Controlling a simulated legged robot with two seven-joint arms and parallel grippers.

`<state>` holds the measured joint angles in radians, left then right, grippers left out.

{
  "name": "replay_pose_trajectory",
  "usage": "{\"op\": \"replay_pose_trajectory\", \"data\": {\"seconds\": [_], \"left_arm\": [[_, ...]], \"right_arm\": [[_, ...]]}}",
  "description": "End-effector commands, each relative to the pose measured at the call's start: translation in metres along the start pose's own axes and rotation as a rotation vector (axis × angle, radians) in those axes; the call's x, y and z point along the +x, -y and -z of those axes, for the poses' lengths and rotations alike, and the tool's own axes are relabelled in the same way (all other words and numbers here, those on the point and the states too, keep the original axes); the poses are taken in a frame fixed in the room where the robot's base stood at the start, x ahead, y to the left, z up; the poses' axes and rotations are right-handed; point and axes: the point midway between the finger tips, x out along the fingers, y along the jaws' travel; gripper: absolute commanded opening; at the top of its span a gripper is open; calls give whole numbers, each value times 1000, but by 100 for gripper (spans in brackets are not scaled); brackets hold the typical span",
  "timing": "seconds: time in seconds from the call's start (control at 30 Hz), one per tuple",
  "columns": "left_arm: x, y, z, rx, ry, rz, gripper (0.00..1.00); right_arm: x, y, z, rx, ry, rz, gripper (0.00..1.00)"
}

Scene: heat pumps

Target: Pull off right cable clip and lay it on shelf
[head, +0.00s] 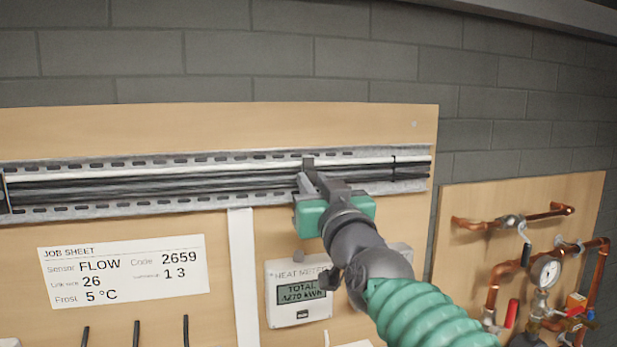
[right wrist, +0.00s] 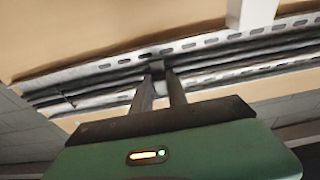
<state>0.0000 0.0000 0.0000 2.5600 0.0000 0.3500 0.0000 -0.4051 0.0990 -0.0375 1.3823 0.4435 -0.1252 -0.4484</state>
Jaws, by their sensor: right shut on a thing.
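The right cable clip (head: 308,163) is a small dark piece at the cable tray (head: 240,208), where white and black cables run along. My right gripper (head: 311,176) is at the tray and shut on the clip. In the right wrist view the fingers close on the dark clip (right wrist: 157,66) against the cables; I cannot tell whether it is still fixed to them. The gripper hides part of the clip and the cables behind it. Another dark clip (head: 5,192) shows at the left edge. I cannot make out the shelf. My left gripper is not in view.
A heat meter (head: 300,292) is on the board below my right gripper, partly behind my arm. A job sheet (head: 123,272) is at the left. A thin dark band (head: 394,167) crosses the cables farther right. Copper pipes with a gauge (head: 545,271) stand out at the right.

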Motion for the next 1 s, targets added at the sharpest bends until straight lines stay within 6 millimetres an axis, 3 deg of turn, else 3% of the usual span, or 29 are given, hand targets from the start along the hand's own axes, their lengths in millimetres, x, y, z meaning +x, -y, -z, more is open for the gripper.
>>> {"op": "replay_pose_trajectory", "data": {"seconds": [0.17,1.0], "left_arm": [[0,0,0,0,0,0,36],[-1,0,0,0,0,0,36]], "right_arm": [[-4,1,0,0,1,1,0],[-61,0,13,1,1,0,0]]}}
